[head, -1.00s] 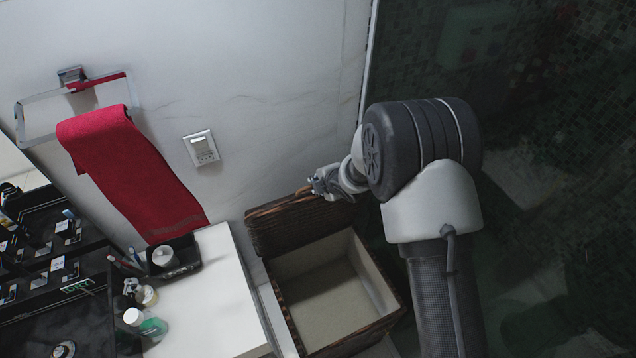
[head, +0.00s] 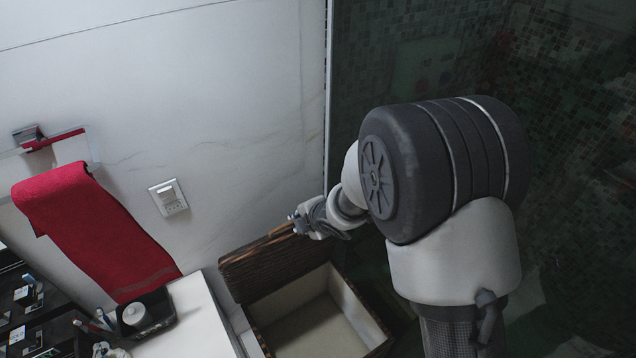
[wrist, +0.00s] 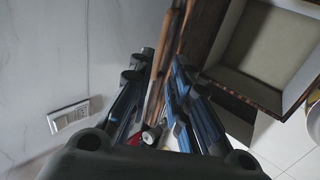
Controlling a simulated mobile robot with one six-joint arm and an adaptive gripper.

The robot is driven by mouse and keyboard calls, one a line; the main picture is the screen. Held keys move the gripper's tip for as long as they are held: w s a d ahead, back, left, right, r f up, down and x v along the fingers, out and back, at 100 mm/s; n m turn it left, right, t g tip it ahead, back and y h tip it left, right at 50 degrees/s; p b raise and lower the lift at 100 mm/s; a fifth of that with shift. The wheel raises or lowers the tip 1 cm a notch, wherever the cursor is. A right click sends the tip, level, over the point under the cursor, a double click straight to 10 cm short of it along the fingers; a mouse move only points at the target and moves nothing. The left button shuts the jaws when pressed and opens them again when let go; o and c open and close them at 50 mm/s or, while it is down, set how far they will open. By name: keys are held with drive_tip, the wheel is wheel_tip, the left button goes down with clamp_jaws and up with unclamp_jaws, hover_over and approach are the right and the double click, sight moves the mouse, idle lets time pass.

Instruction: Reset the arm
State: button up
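My gripper (head: 304,222) is at the upper edge of the raised lid (head: 270,268) of a brown wicker basket (head: 375,347). In the wrist view, my gripper (wrist: 161,62) has its two blue-sided fingers apart, with the lid's brown edge (wrist: 155,98) running between them. A gap seems to show beside the edge, though contact with a finger is hard to judge. My arm comes from the lower right in the head view, bent at a large dark joint. The basket stands open, and its pale inside looks empty.
A white wall with a socket (head: 168,197) and a hanging red towel (head: 95,230) is behind and left. A white counter (head: 200,325) with a black tray (head: 150,312) is left of the basket. A dark glass panel (head: 420,70) is close behind my arm.

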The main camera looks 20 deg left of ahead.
drive_tip(key=w+d+r+m+t+h+b, duration=0.1)
drive_tip(key=d+r+m+h+b, duration=0.2)
drive_tip(key=d, duration=0.4)
drive_tip(key=w+d+r+m+t+b, duration=0.1)
drive_tip(key=w+d+r+m+b, duration=0.1)
drive_tip(key=d+r+m, duration=0.4)
drive_tip(key=s+d+r+m+h+b, duration=0.1)
drive_tip(key=s+d+m+b, duration=0.2)
drive_tip(key=d, duration=0.4)
drive_tip(key=s+d+r+m+h+b, duration=0.1)
drive_tip(key=s+d+m+h+b, duration=0.1)
drive_tip(key=s+d+m, duration=0.35)
drive_tip(key=s+d+f+m+g+b, duration=0.1)
drive_tip(key=s+d+m+b, duration=0.1)
drive_tip(key=s, duration=0.4)
drive_tip(key=s+d+f+m+b, duration=0.2)
drive_tip(key=s+d+m, duration=0.2)
drive_tip(key=s, duration=0.3)
drive_tip(key=s+d+f+m+g+b, duration=0.1)
drive_tip(key=s+d+m+b, duration=0.1)
drive_tip(key=s, duration=0.5)
drive_tip(key=shift+s+d+f+m+g+b, duration=0.3)
drive_tip(key=shift+d+f+m+b, duration=0.15)
drive_tip(key=shift+m, duration=0.8)
